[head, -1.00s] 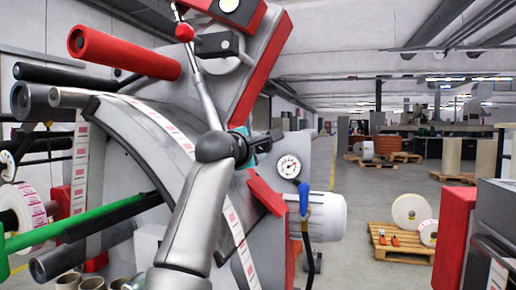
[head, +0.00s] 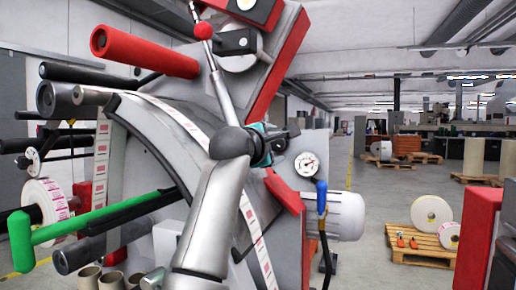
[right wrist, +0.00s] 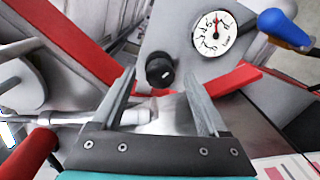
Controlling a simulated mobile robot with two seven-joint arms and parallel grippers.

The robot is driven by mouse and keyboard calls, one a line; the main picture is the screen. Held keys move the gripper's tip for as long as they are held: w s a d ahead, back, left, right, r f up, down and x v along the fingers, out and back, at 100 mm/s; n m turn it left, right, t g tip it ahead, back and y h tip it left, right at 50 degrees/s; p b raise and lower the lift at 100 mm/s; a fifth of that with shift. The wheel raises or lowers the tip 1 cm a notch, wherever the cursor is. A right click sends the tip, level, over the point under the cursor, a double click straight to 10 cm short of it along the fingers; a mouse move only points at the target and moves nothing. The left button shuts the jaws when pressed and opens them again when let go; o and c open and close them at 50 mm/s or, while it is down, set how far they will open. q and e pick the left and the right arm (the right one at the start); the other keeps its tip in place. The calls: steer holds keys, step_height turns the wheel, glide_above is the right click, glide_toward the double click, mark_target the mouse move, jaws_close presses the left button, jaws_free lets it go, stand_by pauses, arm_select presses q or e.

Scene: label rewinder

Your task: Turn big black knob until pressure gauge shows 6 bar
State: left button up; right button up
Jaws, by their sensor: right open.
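The big black knob (right wrist: 159,70) sits on the grey machine panel in the right wrist view, ahead of and between my open fingers. The round white pressure gauge (right wrist: 220,33) is up and right of it. The gauge also shows in the head view (head: 307,164), but its scale is too small to read surely. My right gripper (head: 284,138) is beside the panel, left of the gauge in the head view. In the right wrist view its fingers (right wrist: 159,92) are apart and empty, with the knob beyond the tips. I cannot make out the knob in the head view. My left gripper is out of view.
A red cabinet (head: 478,240) stands at right. A pallet (head: 425,245) with rolls lies on open floor.

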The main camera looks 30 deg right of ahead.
steer(key=b+v, duration=0.2)
steer(key=v, duration=1.1)
steer(key=shift+s+a, duration=0.2)
steer(key=shift+a, duration=0.1)
steer(key=shift+f, duration=0.1)
